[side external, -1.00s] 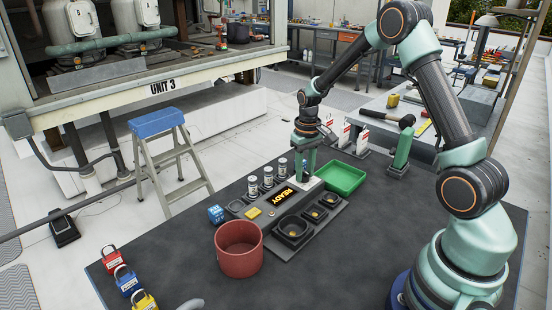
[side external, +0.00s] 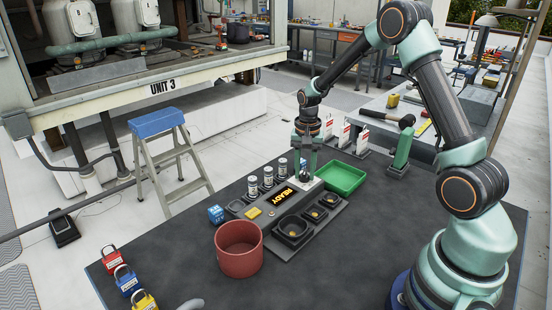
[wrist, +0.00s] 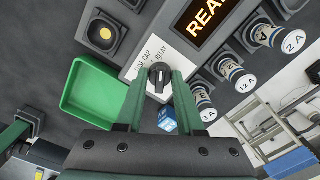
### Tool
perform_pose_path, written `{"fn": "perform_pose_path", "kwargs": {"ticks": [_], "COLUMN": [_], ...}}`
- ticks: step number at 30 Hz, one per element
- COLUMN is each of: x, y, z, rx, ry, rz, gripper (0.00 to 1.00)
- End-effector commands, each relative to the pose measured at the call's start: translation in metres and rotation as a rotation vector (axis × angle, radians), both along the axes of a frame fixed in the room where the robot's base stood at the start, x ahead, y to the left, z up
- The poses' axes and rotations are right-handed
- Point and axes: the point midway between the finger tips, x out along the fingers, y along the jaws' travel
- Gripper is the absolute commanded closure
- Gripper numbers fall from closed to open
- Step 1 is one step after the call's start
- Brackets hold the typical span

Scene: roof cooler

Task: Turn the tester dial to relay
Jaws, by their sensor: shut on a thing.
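The tester (side external: 270,240) is a dark grey console on the dark mat, with a lit display (side external: 284,195) reading READY. Its black dial (wrist: 159,77), with a pale pointer mark, sits on a white plate (wrist: 150,52) printed with CAP and RELAY and a partly hidden word. My gripper (side external: 307,176) points down at the plate's end of the tester. In the wrist view my gripper (wrist: 158,82) has its two green fingers on either side of the dial, shut on it. The exact label the pointer faces is hard to tell.
A green tray (side external: 344,178) lies close beside my gripper. Several labelled cylinders (side external: 267,177) stand along the tester's far edge, and round dark sockets (side external: 293,229) are on the near side. A red bin (side external: 239,250), a blue box (side external: 215,214) and padlocks (side external: 127,281) are farther left.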

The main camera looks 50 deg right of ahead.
Motion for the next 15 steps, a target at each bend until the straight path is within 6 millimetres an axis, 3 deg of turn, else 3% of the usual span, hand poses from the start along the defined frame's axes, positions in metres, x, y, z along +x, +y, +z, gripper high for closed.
{"fn": "perform_pose_path", "kwargs": {"ticks": [15], "x": [0.0002], "y": [-0.0003], "z": [0.0009], "rx": [0.0], "ry": [-0.001], "rz": [-0.063], "gripper": [1.0]}}
